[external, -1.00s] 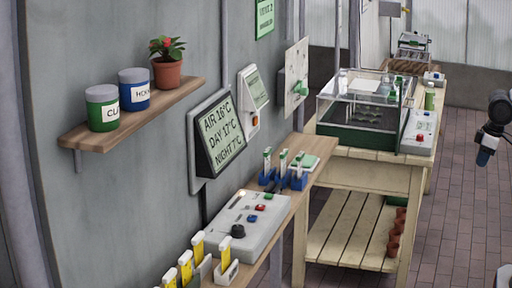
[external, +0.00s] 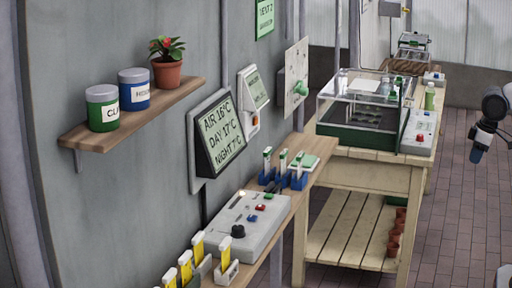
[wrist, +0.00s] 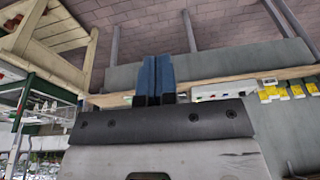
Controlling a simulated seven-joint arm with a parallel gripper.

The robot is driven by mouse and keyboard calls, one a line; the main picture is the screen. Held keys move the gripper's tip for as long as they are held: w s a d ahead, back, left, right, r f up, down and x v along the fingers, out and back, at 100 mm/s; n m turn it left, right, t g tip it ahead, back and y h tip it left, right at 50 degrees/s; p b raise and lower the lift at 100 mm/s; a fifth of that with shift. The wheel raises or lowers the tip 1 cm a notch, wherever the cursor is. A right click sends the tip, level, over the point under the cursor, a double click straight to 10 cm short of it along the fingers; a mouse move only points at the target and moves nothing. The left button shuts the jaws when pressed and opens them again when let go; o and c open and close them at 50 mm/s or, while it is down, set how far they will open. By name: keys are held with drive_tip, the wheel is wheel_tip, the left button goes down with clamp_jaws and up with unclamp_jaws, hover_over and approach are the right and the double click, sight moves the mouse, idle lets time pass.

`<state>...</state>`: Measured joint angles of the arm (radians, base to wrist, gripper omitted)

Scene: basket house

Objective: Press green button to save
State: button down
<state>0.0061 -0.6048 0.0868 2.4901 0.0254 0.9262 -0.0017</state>
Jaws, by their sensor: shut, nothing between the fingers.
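A grey control box (external: 247,222) lies on the narrow wooden shelf along the wall. It has a black knob (external: 238,231) and several small coloured buttons, among them a red one (external: 260,208); their colours are hard to tell apart at this size. The box also shows upside down in the wrist view (wrist: 222,91). A larger round green button or knob (external: 300,88) sits on a pale wall plate. My gripper (external: 477,155) is at the far right, in the air, well away from both. Its blue fingers are shut and empty in the wrist view (wrist: 153,72).
Yellow-and-white tags (external: 185,266) and blue holders (external: 291,180) stand on the wooden shelf (external: 318,160). A clear-lidded green case (external: 352,139) and another box with a red button (external: 420,137) are on the pale bench. Open brick floor lies between bench and gripper.

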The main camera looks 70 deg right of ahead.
drive_tip(key=w+a+r+t+y, duration=0.1)
drive_tip(key=w+a+r, duration=0.1)
drive_tip(key=w, duration=0.7)
drive_tip(key=w+a+r+y, duration=0.1)
drive_tip(key=w+a+r, duration=0.1)
drive_tip(key=w, duration=0.6)
drive_tip(key=m+t+y, duration=0.2)
drive_tip(key=t+y, duration=0.1)
drive_tip(key=t, duration=0.1)
hover_over(269, 194)
wheel_tip(269, 194, down, 8)
drive_tip(key=r, duration=0.1)
drive_tip(key=shift+f, duration=0.25)
drive_tip(key=shift+f, duration=0.2)
drive_tip(key=shift+f, duration=4.2)
